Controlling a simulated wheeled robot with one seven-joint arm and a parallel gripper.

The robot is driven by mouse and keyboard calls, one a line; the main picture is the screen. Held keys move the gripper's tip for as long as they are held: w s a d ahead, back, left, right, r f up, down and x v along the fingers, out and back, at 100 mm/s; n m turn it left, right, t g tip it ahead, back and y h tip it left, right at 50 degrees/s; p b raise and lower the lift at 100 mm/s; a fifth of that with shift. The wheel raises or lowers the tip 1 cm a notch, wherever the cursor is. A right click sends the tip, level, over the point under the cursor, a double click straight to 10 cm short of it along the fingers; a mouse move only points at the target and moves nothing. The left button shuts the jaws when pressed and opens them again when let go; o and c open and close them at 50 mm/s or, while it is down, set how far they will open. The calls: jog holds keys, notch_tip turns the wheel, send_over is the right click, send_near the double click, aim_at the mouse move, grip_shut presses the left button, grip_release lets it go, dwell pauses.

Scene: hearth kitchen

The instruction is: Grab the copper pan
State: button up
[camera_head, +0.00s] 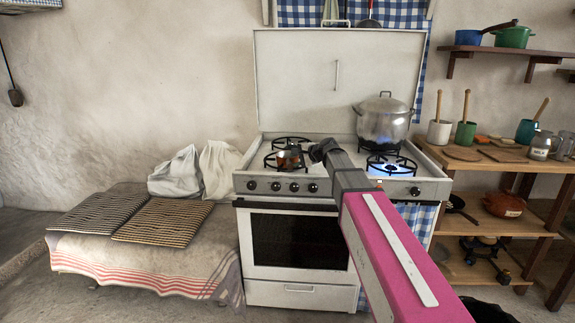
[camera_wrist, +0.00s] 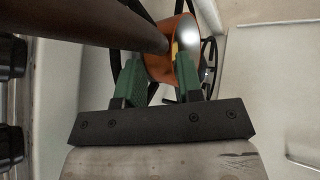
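The copper pan (camera_head: 288,159) sits on the left side of the stove, on a burner grate. In the wrist view the copper pan (camera_wrist: 158,68) shows just beyond and between my fingertips. A thick brown bar, apparently its handle (camera_wrist: 90,25), runs from the upper left toward it. My gripper (camera_wrist: 158,72) has its two green fingers spread apart, with no clear grip on the pan. In the head view my gripper (camera_head: 318,150) is just right of the pan, low over the stove top; its fingers are hard to make out there.
A large lidded pot (camera_head: 384,120) stands on the right rear of the stove (camera_head: 292,245). A blue flame (camera_head: 388,168) burns at the front right. The raised stove lid (camera_head: 300,80) stands behind. Shelves (camera_head: 480,170) with pots and boards are to the right; white sacks (camera_head: 218,170) lie left.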

jog(key=x, duration=0.3)
jog(key=shift+w, duration=0.15)
grip_shut()
